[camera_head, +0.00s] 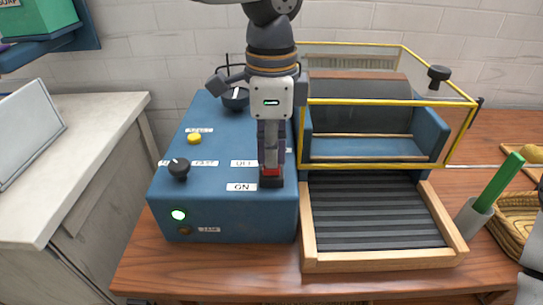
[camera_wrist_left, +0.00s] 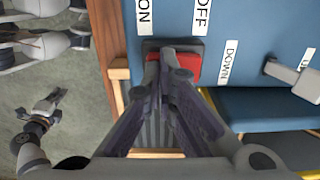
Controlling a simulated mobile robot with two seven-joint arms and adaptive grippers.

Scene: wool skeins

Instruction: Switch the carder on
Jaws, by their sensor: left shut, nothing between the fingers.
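The carder is a blue control box (camera_head: 225,215) joined to a yellow-framed clear guard (camera_head: 380,101) over a drum. Its red and black rocker switch (camera_head: 271,172) sits beside the ON and OFF labels; it also shows in the left wrist view (camera_wrist_left: 188,66). My left gripper (camera_head: 269,165) points down with closed, empty fingers, its tips at the switch and seemingly touching it. The fingers hide part of the switch. A green lamp (camera_head: 178,214) on the box front is lit. My right arm shows only partly at the right edge; its finger state is unclear.
The box also bears a black knob (camera_head: 179,168), a yellow button (camera_head: 194,138) and a grey lever (camera_wrist_left: 295,76) near the DOWN label. A ribbed feed tray (camera_head: 375,215) lies right of the box.

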